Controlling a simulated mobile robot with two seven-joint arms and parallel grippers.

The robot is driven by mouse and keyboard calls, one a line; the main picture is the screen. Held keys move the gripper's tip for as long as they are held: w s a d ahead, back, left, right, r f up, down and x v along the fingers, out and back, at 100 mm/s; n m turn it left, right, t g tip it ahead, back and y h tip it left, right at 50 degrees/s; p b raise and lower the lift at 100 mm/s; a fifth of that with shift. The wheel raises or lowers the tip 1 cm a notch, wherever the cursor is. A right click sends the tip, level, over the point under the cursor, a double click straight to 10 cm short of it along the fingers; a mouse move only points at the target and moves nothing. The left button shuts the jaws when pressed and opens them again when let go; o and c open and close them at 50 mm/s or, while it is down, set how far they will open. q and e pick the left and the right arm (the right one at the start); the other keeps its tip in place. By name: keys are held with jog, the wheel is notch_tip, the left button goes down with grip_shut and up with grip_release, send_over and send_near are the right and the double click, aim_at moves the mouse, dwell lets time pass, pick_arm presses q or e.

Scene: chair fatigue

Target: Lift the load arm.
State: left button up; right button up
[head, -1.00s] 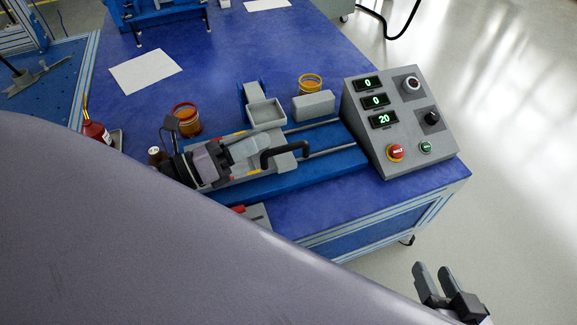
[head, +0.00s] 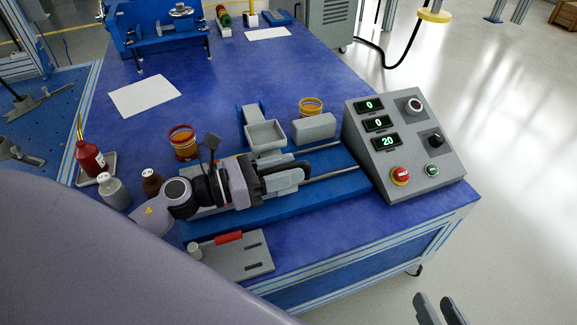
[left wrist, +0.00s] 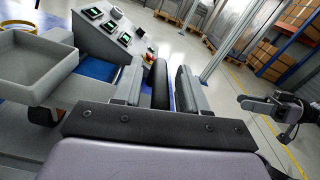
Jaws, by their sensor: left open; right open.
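The load arm's black handle (head: 291,165) is on the test rig (head: 330,187) with blue base and metal rails, in the head view. My left gripper (head: 296,174) is at the handle, fingers pointing right, and hides much of the arm below. In the left wrist view my left gripper (left wrist: 160,95) is open, with a black upright bar, seemingly the handle (left wrist: 160,82), between its fingers. Contact cannot be told. My right gripper (head: 441,306) is open and empty at the bottom right, off the table; it also shows in the left wrist view (left wrist: 262,104).
A control box (head: 405,150) with displays reading 0, 0 and 20 stands right of the rig. Grey trays (head: 265,135), orange-brown rings (head: 183,140) and bottles (head: 90,157) stand around the rig. A grey plate (head: 240,258) lies in front. My left arm covers the lower left.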

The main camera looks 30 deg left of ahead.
pick_arm(q)
jog(key=shift+w+d, duration=0.35)
grip_shut()
jog(key=shift+r, duration=0.1)
